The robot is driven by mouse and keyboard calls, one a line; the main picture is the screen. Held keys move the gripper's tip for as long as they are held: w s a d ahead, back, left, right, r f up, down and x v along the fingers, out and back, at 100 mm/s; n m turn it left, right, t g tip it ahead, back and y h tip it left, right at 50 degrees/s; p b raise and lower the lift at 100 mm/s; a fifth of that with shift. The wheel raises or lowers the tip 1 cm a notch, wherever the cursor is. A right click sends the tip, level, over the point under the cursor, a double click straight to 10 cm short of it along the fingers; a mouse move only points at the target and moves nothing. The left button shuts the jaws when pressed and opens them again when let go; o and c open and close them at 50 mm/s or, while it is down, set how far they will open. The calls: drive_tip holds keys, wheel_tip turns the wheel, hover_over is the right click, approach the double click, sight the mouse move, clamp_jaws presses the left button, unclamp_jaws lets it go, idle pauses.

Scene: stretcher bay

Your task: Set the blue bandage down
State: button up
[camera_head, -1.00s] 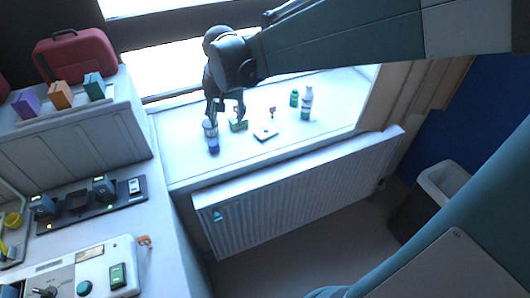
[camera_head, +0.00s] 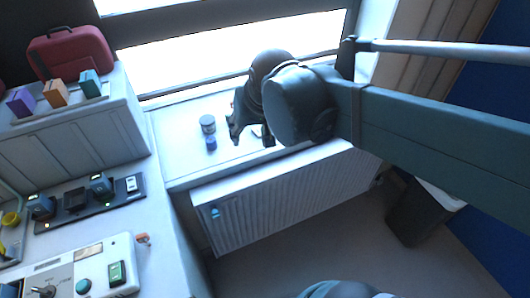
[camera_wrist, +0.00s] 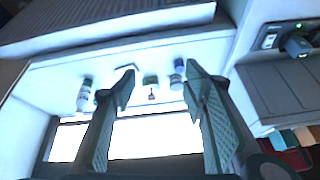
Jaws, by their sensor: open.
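The blue bandage (camera_head: 211,143) looks like a small blue roll on the white window sill (camera_head: 178,160), near its front edge. A jar (camera_head: 208,124) with a dark lid is right behind it. In the wrist view the bandage (camera_wrist: 179,62) shows as a small blue patch beside the jar (camera_wrist: 176,79). My gripper (camera_head: 250,134) is open and empty, to the right of the bandage and apart from it. In the wrist view the spread fingers (camera_wrist: 160,75) have a green item (camera_wrist: 150,81) in the gap beyond them.
A white bottle (camera_wrist: 84,95) and a flat white item (camera_wrist: 127,69) are also on the sill; my arm hides them in the head view. A radiator (camera_head: 280,195) is below the sill. A counter with a device (camera_head: 85,270) is at left. The sill left of the jar is clear.

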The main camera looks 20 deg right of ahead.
drive_tip(key=s+d+f+n+t, duration=0.1)
drive_tip(key=s+f+n, duration=0.1)
drive_tip(key=s, duration=0.7)
drive_tip(key=shift+f+b, duration=2.1)
drive_tip(key=shift+b, duration=0.05)
